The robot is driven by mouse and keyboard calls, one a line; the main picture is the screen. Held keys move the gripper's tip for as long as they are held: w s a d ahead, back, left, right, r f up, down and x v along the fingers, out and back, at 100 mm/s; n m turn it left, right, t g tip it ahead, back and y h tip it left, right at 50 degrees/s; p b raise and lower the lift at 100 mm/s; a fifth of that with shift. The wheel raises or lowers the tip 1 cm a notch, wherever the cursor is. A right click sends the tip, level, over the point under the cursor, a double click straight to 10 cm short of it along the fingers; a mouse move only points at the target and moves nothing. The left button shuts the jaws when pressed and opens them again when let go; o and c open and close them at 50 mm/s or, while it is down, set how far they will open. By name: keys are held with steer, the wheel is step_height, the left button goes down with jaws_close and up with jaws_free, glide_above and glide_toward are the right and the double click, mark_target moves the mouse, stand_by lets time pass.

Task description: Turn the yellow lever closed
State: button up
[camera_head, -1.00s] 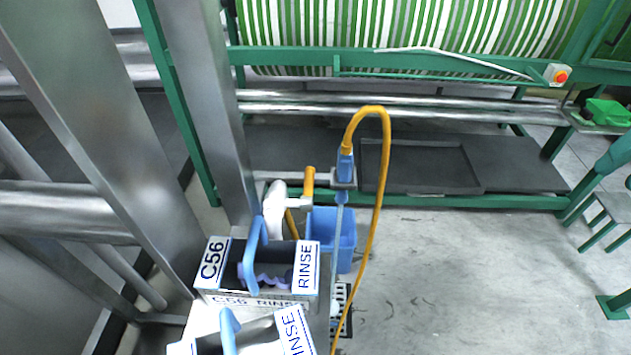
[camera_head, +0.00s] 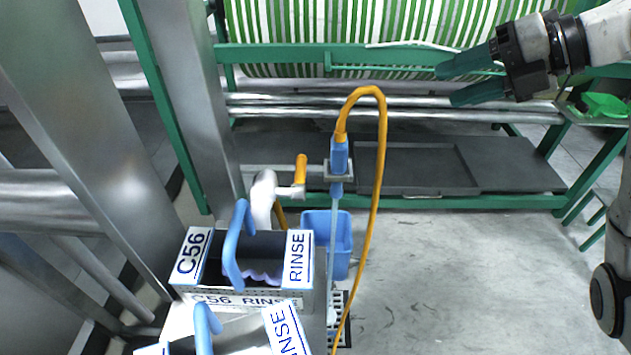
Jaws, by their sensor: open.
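The yellow lever (camera_head: 300,169) stands upright on a white valve fitting (camera_head: 263,197), left of the blue hose nozzle. My gripper (camera_head: 457,84) is at the upper right with its two green fingers spread and pointing left. It is empty and well to the right of and above the lever in the picture, touching nothing that I can see. The lower part of the valve is hidden behind the front bin.
A blue nozzle (camera_head: 338,157) with a yellow hose (camera_head: 377,200) stands right of the lever. Bins labelled C56 RINSE (camera_head: 299,258) with blue handles are in front. A blue bucket (camera_head: 341,250) is below. Steel posts (camera_head: 205,100) stand left.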

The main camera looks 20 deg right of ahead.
steer(key=w+a+f+t+y+b, duration=0.1)
steer(key=w+a+f+y+b, duration=0.15)
steer(key=w+a+f, duration=0.2)
steer(key=m+t+y+b, duration=0.2)
steer(key=b, duration=0.4)
glide_toward(300, 173)
steer(key=w+f, duration=0.1)
steer(key=w, duration=0.2)
steer(key=p+x, duration=0.2)
steer(key=x, duration=0.8)
steer(key=shift+w+a+f, duration=0.15)
steer(key=shift+f, duration=0.05)
steer(key=shift+h, duration=0.25)
jaws_close()
